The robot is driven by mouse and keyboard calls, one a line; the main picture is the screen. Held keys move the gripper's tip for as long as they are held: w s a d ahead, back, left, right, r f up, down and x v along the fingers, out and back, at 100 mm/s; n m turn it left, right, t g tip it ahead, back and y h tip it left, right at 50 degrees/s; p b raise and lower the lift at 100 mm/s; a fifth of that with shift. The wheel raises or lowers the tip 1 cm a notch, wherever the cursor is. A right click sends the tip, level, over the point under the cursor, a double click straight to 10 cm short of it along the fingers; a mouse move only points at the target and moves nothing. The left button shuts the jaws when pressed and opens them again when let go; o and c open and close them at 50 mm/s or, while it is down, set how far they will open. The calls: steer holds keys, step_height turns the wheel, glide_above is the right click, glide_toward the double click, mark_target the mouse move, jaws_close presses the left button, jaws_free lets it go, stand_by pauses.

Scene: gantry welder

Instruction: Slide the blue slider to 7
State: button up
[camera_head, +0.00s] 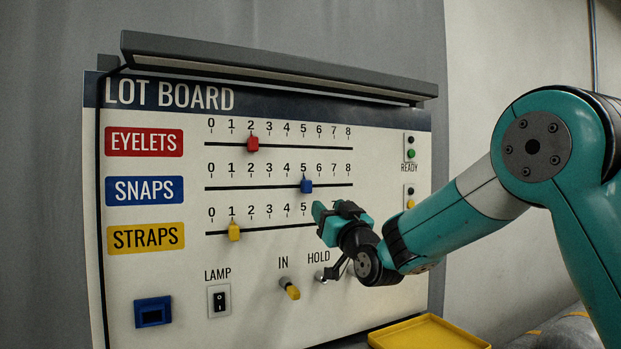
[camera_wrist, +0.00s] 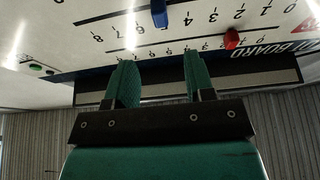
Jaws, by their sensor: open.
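The blue slider (camera_head: 306,186) sits at about 5 on the SNAPS scale, the middle track (camera_head: 260,187) on the board, which runs 0 to 8. My gripper (camera_head: 328,213) is in front of the board, below and right of the blue slider in the head view, covering part of the STRAPS scale. In the wrist view, which looks upside down, my gripper (camera_wrist: 157,78) has its two green fingers spread with nothing between them. The blue slider (camera_wrist: 159,14) shows at the top edge there, beyond the fingertips and apart from them.
The red slider (camera_head: 253,145) is at about 2 on the top track; the yellow slider (camera_head: 234,231) is at about 1 below. A hood (camera_head: 270,70) juts out above the board. A lever switch (camera_head: 289,288) sticks out low, and a yellow tray (camera_head: 428,334) lies at the bottom right.

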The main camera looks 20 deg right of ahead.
mark_target(309, 187)
steer(key=p+x, duration=0.5)
steer(key=x, duration=0.5)
steer(key=shift+w+r, duration=0.1)
steer(key=shift+w, duration=0.2)
